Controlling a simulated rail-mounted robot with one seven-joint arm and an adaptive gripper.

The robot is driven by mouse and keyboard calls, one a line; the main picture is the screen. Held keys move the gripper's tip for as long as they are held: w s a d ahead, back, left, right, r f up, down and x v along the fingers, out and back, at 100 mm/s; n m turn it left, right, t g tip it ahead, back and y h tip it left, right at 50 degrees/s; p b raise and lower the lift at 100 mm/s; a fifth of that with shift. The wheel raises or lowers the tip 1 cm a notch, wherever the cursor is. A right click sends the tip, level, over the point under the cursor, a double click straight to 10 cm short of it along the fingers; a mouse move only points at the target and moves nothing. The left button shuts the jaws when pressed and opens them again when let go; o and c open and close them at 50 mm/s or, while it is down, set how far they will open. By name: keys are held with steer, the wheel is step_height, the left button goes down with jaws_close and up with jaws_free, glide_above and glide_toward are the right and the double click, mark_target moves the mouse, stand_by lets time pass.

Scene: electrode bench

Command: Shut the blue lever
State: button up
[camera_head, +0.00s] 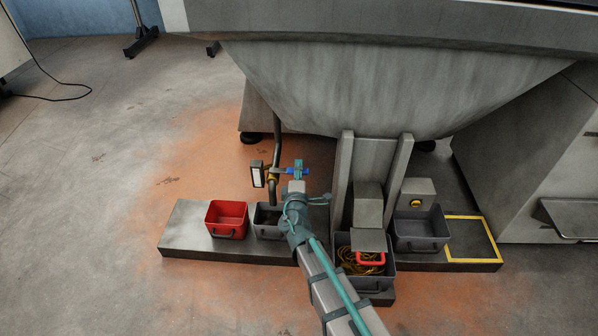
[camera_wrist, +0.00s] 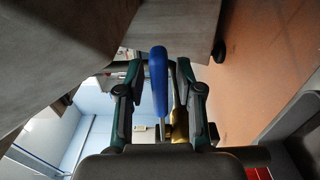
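The blue lever (camera_head: 286,171) sticks out to the right from a brass valve (camera_head: 271,173) on a vertical pipe (camera_head: 277,135), roughly crosswise to the pipe. My gripper (camera_head: 298,168) is at the lever's outer part in the head view, hiding a piece of it. In the wrist view the lever (camera_wrist: 158,80) stands between the two fingers of my gripper (camera_wrist: 159,95). The fingers are open, with a visible gap on either side of the lever. The brass valve body (camera_wrist: 180,118) shows beside the right finger.
A small white-faced box (camera_head: 257,174) sits left of the valve. Below is a low grey platform (camera_head: 185,230) with a red bin (camera_head: 227,219), grey bins (camera_head: 421,230) and a yellow-outlined square (camera_head: 472,218). A large grey tank (camera_head: 380,85) hangs overhead. The floor at left is clear.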

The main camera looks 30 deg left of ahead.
steer(key=shift+s+d, duration=0.1)
steer(key=v, duration=1.1)
steer(key=shift+s+d, duration=0.25)
steer(key=shift+s, duration=0.1)
steer(key=shift+a, duration=0.1)
